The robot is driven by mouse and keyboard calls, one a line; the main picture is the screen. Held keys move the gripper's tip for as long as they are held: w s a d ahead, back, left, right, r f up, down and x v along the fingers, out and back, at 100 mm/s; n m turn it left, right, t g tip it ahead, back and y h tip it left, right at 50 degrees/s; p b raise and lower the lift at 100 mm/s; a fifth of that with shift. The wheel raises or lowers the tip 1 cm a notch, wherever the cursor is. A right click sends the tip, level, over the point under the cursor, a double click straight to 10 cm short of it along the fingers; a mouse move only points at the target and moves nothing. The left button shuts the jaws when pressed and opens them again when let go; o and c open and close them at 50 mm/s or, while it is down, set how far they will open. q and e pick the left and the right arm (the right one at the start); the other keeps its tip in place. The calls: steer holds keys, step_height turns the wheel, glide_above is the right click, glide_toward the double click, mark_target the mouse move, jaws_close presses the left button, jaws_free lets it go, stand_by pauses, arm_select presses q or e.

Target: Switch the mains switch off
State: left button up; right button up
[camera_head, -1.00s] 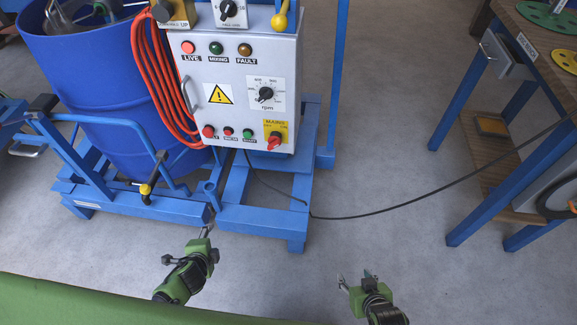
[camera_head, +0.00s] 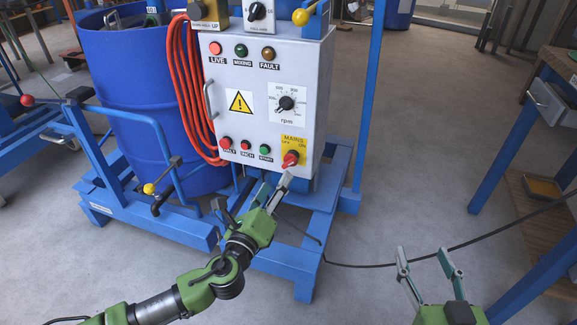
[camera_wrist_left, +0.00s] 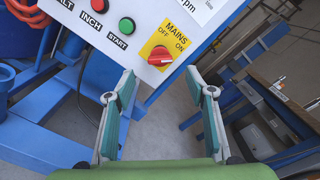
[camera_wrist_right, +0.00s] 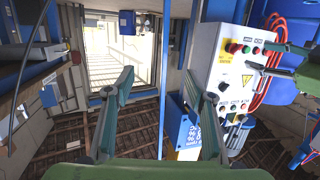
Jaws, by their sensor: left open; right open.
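The mains switch is a red rotary knob (camera_head: 290,159) on a yellow plate (camera_head: 293,145) at the lower right of the grey control box (camera_head: 250,110). In the left wrist view the knob (camera_wrist_left: 160,56) sits below the words OFF and ON; which one it points to is hard to tell. My left gripper (camera_head: 277,184) is open and empty, just below and in front of the knob. In the left wrist view its fingertips (camera_wrist_left: 160,76) lie either side of and below the knob, apart from it. My right gripper (camera_head: 422,253) is open and empty, away from the box at lower right.
An orange hose (camera_head: 192,95) and a blue drum (camera_head: 140,110) stand left of the box. A black cable (camera_head: 450,248) runs right toward a blue-legged workbench (camera_head: 500,155).

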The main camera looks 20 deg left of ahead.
mark_target(287, 164)
arm_select(q)
steer(key=w, duration=0.4)
steer(key=w+b, duration=0.1)
steer(key=w, duration=0.4)
steer(key=shift+w+d+f, duration=0.1)
steer(key=shift+d, duration=0.1)
steer(key=shift+w+b, duration=0.3)
steer(key=shift+w, duration=0.1)
arm_select(e)
step_height(287, 164, up, 9)
steer(key=a+t+y, duration=0.1)
steer(key=t, duration=0.3)
steer(key=shift+t, duration=0.4)
steer(key=shift+w+a, duration=0.1)
arm_select(q)
steer(key=c, duration=1.1)
